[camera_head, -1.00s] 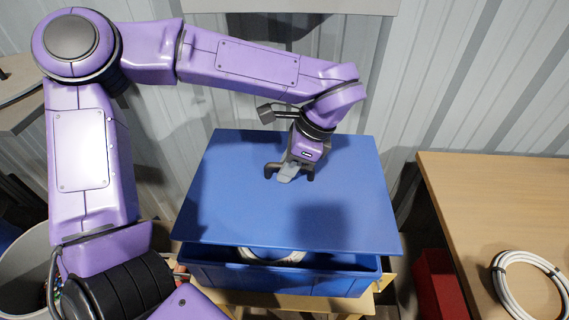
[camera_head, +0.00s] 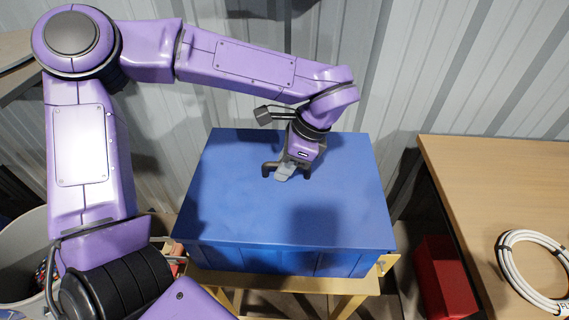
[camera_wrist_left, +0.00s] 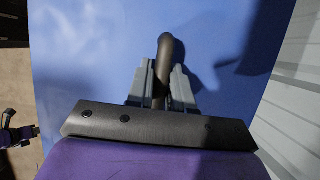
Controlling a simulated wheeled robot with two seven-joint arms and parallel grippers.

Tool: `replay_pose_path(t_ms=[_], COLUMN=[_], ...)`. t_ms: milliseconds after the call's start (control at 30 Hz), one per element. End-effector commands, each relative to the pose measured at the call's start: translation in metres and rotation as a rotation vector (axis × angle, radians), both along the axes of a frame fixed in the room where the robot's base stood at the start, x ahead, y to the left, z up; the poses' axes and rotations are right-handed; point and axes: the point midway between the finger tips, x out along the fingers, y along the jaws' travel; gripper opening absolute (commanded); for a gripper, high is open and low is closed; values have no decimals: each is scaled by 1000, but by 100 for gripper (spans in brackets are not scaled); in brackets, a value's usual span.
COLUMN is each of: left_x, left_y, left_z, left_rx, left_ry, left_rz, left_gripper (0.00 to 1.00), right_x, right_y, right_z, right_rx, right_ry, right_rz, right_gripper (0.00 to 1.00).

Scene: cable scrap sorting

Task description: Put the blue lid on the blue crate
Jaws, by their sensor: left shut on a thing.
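The blue lid (camera_head: 235,215) lies flat over the top of the blue crate (camera_head: 290,262) in the head view, and its front edge lines up closely with the crate's front wall. The lid hides the crate's inside. My left gripper (camera_head: 285,173) is shut on the lid's dark handle near the lid's middle. In the left wrist view the handle (camera_wrist_left: 163,65) stands between the fingers, with the blue lid (camera_wrist_left: 90,60) spread below. Whether the lid touches the rim all round cannot be told. My right gripper is not in view.
The crate stands on a yellow stand (camera_head: 345,287). A wooden table (camera_head: 490,190) with a white cable coil (camera_head: 508,270) is at the right. A red bin (camera_head: 443,278) sits beside it on the floor. A grey bin (camera_head: 25,250) is at the lower left. A corrugated wall rises behind.

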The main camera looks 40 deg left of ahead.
Motion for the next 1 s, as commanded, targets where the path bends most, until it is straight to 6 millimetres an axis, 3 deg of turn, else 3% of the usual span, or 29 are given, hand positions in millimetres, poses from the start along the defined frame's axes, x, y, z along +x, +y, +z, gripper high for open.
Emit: replay_pose_path(t_ms=[800,833,900,1000], left_x=[-2,-2,-2,-2], left_y=[3,3,3,3], left_z=[1,1,1,1], left_rx=[0,0,0,-1], left_ry=[-1,-1,-1,-1], left_rz=[0,0,0,0], left_gripper=[0,27,50,51], right_x=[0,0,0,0], right_y=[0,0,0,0], right_z=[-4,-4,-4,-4], right_rx=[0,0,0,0], right_ry=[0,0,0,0], right_rz=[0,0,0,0], right_gripper=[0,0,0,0])
